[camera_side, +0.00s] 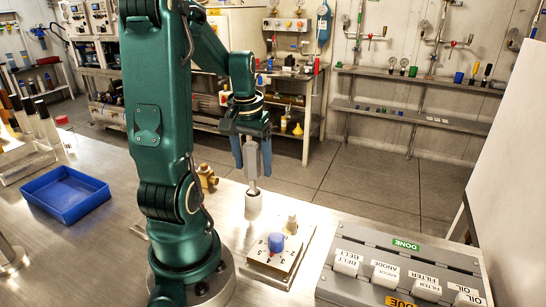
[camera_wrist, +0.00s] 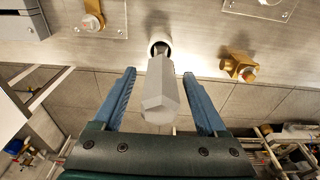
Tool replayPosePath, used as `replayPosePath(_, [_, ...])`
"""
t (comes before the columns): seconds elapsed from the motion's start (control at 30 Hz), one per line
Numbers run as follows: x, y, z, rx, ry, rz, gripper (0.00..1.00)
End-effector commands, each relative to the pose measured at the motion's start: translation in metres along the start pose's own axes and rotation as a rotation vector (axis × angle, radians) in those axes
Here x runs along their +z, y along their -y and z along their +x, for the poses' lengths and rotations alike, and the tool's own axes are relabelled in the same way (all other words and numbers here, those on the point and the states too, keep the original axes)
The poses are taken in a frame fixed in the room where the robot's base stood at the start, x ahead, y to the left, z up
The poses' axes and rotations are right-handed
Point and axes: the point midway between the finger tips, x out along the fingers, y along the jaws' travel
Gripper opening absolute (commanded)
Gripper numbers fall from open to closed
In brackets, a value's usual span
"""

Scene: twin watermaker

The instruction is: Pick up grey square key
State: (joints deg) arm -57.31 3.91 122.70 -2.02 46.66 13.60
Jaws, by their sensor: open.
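The grey square key (camera_side: 253,160) stands upright with its shaft end in a white cup (camera_side: 254,207) on the metal bench. Its thick grey handle (camera_wrist: 160,92) points up toward the camera in the wrist view, with the cup (camera_wrist: 160,42) behind it. My gripper (camera_side: 252,167) points down over the key and is open. Its two blue fingers stand on either side of the handle. In the wrist view, my gripper (camera_wrist: 158,74) shows gaps between the handle and both fingers. The lower end of the key is hidden inside the cup.
A numbered plate with a blue knob (camera_side: 276,243) lies just in front of the cup. A brass valve (camera_side: 206,176) is left of it. A grey labelled rack (camera_side: 350,240) stands at the right.

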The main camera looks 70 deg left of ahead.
Motion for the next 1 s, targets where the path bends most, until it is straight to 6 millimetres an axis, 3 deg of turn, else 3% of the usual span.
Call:
replayPosePath(0.3, [0.0, 0.0, 0.004, 0.0, -0.001, 0.0, 0.75])
replayPosePath(0.37, [0.0, 0.0, 0.004, 0.0, -0.001, 0.0, 0.56])
replayPosePath(0.5, [0.0, 0.0, 0.004, 0.0, -0.001, 0.0, 0.02])
replayPosePath(1.0, [-0.003, 0.0, -0.007, -0.001, -0.005, 0.0, 0.0])
